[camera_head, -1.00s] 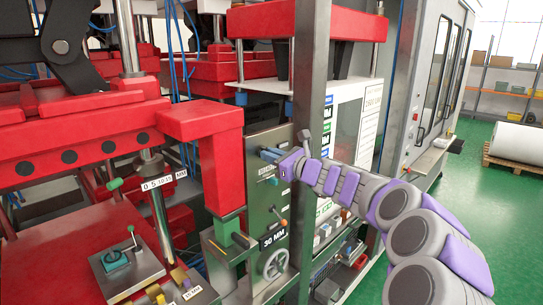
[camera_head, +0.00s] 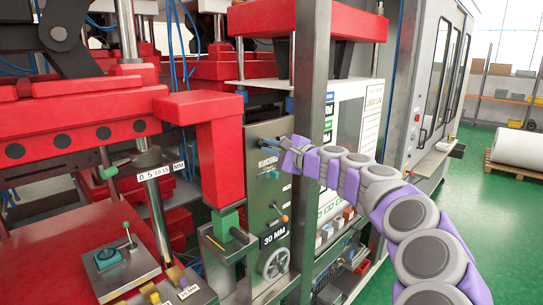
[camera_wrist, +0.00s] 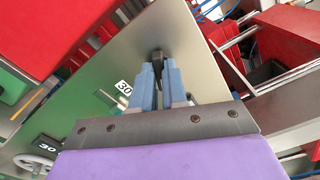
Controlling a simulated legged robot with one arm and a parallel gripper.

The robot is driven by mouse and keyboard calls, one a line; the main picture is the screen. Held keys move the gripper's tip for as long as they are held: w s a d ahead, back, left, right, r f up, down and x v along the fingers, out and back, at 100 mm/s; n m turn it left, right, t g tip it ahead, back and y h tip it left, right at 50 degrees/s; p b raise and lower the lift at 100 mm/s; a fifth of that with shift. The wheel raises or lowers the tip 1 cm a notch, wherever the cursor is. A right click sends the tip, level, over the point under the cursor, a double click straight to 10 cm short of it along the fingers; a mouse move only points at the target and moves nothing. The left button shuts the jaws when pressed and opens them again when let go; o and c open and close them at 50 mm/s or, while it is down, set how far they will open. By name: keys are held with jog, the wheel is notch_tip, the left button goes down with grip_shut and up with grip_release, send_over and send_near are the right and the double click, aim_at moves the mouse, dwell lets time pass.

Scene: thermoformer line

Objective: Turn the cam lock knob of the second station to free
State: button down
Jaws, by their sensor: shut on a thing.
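The dark cam lock knob (camera_wrist: 158,56) stands out from a grey-green station panel (camera_wrist: 205,75). My gripper (camera_wrist: 158,72) is shut on it, with one blue-grey finger on each side. Beside the fingers a white label reads 30. In the head view, my gripper (camera_head: 273,144) reaches the upper part of the panel (camera_head: 258,196) from the right. There the knob is too small and covered to make out, and its pointing direction cannot be told. Below are an orange-tipped lever (camera_head: 280,213), a 30 MM plate (camera_head: 273,236) and a handwheel (camera_head: 273,263).
A grey upright post (camera_head: 308,180) stands close beside my gripper. A red press arm (camera_head: 217,150) hangs left of the panel. A white cabinet (camera_head: 350,120) stands behind my arm. Green floor (camera_head: 480,230) is open at the right.

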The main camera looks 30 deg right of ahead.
jog(key=n+b, duration=0.2)
jog(key=n, duration=0.1)
jog(key=n+b, duration=0.1)
jog(key=shift+f+n+b, duration=0.25)
jog(key=shift+n+b, duration=0.05)
jog(key=shift+b, duration=0.1)
jog(key=shift+a, duration=0.1)
jog(key=c, duration=1.2)
grip_release()
jog(key=shift+w, duration=0.1)
jog(key=shift+o, duration=0.2)
jog(key=shift+r, duration=0.1)
jog(key=shift+s, duration=0.25)
jog(key=shift+s+d, duration=0.3)
jog(key=p+v, duration=0.1)
jog(key=v, duration=1.5)
jog(key=shift+s+p, duration=0.2)
jog(key=shift+p, duration=0.2)
